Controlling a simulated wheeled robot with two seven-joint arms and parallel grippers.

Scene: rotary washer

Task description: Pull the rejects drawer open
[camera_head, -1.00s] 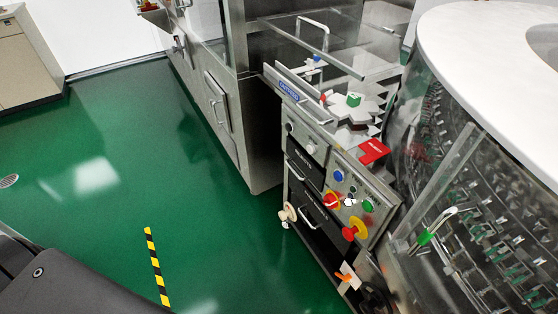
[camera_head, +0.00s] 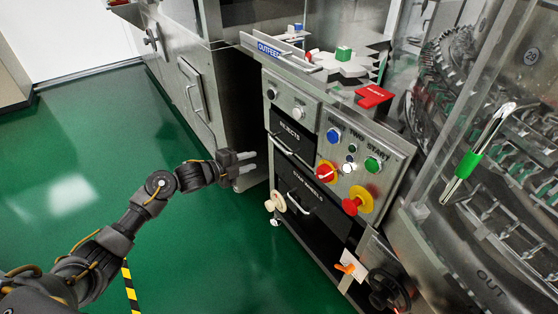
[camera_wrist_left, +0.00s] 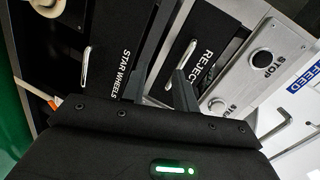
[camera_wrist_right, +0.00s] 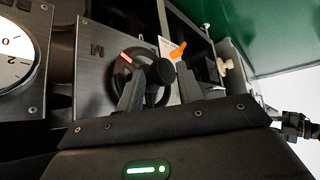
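The rejects drawer (camera_head: 289,133) has a black front lettered REJECTS and a metal bar handle (camera_head: 284,147). Its front looks flush with the steel cabinet. My left gripper (camera_head: 255,162) is open and empty, left of the drawer with its fingers pointing toward it. In the left wrist view the rejects drawer (camera_wrist_left: 201,48) and its handle (camera_wrist_left: 183,60) lie beyond my open left fingers (camera_wrist_left: 170,82); the handle is near the right finger's tip. My right gripper (camera_wrist_right: 160,82) is open in the right wrist view, in front of a black handwheel; the head view does not show it.
The star wheels drawer (camera_head: 314,196) with its own handle is just below. Red and yellow knobs (camera_head: 357,200) stick out of the control panel to the right. A black handwheel (camera_head: 388,290) sits lower right. Green floor (camera_head: 90,160) at left is open.

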